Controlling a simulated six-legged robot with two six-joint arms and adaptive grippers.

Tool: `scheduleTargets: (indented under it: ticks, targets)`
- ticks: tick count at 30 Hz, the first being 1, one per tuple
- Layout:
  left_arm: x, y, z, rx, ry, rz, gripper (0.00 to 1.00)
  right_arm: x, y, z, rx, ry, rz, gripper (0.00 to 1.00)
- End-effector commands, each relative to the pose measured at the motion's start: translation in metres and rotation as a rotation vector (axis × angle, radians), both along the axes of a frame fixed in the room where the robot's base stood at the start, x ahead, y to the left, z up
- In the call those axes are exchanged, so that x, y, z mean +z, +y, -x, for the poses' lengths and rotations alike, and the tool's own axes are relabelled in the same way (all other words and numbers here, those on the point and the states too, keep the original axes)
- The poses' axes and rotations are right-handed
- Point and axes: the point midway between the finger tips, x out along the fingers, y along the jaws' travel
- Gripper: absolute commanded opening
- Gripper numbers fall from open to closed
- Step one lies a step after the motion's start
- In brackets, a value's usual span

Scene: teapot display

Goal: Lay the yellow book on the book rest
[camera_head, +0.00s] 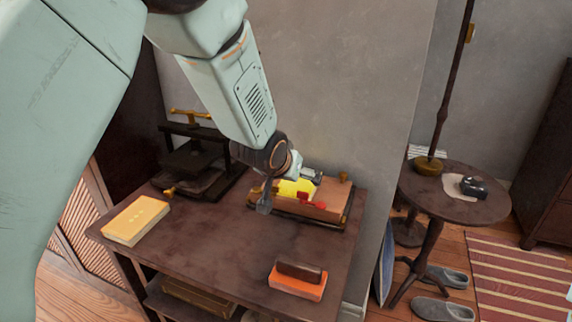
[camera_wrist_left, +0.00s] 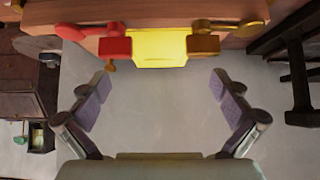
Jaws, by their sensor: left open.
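A pale yellow book (camera_head: 136,220) lies flat at the left front of the dark table. At the table's back right is a low wooden stand (camera_head: 328,202) with brass and red fittings; I cannot tell for sure that it is the book rest. A bright yellow piece (camera_head: 293,188) shows in it, also in the left wrist view (camera_wrist_left: 160,46) between a red fitting and a brass one. I cannot tell whether this piece is a book. My left gripper (camera_head: 288,192) is open and empty in front of the stand; its fingers spread wide in the left wrist view (camera_wrist_left: 162,88). My right gripper is out of view.
A dark press (camera_head: 195,160) with a brass handle stands at the table's back left. An orange block (camera_head: 297,285) with a brown top lies at the front right. The table (camera_head: 215,240) is clear between them. A round side table (camera_head: 445,205) stands to the right.

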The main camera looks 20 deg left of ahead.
Motion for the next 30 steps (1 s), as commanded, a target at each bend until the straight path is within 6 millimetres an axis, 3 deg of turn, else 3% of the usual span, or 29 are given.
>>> scheduleTargets:
  ticks: [3, 10, 30]
  targets:
    - [0.021, 0.001, 0.018, 0.0, 0.001, -0.001, 1.0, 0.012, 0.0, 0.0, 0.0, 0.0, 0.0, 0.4]
    - [0.042, 0.002, 0.041, 0.0, 0.001, 0.0, 1.0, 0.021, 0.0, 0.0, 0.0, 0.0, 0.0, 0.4]
    - [0.045, 0.002, 0.046, 0.0, 0.001, 0.0, 1.0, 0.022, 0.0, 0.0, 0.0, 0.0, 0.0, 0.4]
